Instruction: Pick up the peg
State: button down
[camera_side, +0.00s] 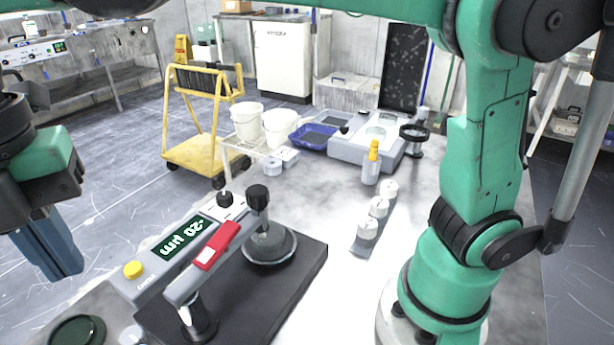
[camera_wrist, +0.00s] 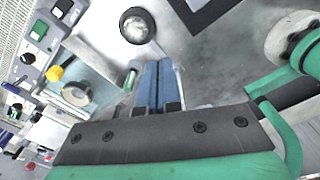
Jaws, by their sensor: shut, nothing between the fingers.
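I cannot surely pick out the peg in either view. A small pale cylinder with a greenish side (camera_wrist: 130,80) lies left of my fingers in the wrist view; I cannot tell whether it is the peg. My gripper (camera_side: 68,272) hangs at the left of the side view, its blue fingers pointing down. In the wrist view the two blue fingers (camera_wrist: 158,66) lie together, shut, with nothing seen between them. They appear clear of the objects around them.
A gauge with a red label (camera_side: 216,245) stands on a black plate (camera_side: 295,292), with a dark green dish (camera_side: 78,332) nearby. White knobbed pieces (camera_side: 378,207), a yellow-topped bottle (camera_side: 371,165) and a blue tray (camera_side: 313,137) stand farther back. The pale tabletop (camera_side: 325,190) has clear room mid-table.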

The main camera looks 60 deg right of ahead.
jog(key=shift+c, duration=1.3)
grip_release()
